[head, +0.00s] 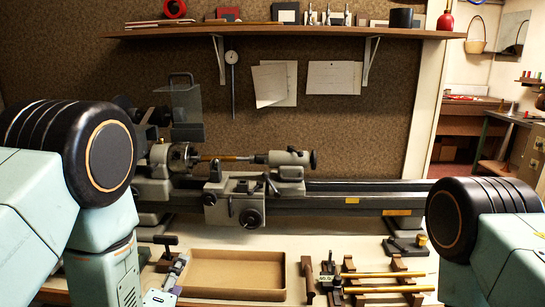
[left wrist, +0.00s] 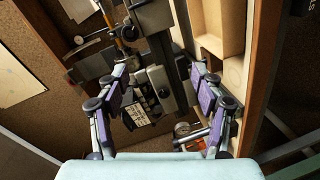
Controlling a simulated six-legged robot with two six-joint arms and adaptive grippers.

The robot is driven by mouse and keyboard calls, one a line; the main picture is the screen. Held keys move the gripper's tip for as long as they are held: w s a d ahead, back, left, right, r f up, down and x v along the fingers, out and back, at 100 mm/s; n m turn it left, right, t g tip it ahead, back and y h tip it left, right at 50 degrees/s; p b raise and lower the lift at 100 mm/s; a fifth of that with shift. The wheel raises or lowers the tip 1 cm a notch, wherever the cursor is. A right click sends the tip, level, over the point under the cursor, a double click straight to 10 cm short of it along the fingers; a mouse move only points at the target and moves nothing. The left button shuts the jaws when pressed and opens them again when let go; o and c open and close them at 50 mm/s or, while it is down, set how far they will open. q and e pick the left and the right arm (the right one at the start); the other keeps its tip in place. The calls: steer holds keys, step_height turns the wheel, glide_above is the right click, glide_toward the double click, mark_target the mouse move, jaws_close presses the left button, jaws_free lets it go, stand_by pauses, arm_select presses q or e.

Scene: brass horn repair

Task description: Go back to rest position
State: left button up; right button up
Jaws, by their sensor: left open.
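My left gripper (left wrist: 160,75) is open in the left wrist view. Its two purple-padded fingers stand wide apart, with nothing held between them. Parts of it show low in the head view (head: 176,272), beside the left end of a shallow cardboard tray (head: 232,291). My left arm fills the left side of the head view. Part of my right arm shows at the right edge, but its gripper is out of the picture.
A grey lathe (head: 252,205) with a brass piece (head: 226,158) stands behind the tray. Brass rods (head: 385,275) lie on wooden supports (head: 349,267) to the right. A shelf (head: 270,31) hangs above. Some pale bench shows between the lathe and tray.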

arm_select(q)
steer(key=s+a+f+m+g+b, duration=0.1)
steer(key=s+f+m+g+b, duration=0.4)
steer(key=s+f, duration=1.1)
steer(key=s+a+f+m+g+b, duration=0.1)
steer(key=s+f+m+g+b, duration=0.5)
steer(key=s+f, duration=1)
steer(key=s+m+g, duration=0.3)
steer(key=g, duration=0.2)
steer(key=shift+a+f, duration=0.2)
steer(key=shift+a, duration=0.2)
steer(key=shift+y, duration=0.3)
steer(key=shift+s, duration=0.1)
steer(key=shift+c, duration=0.4)
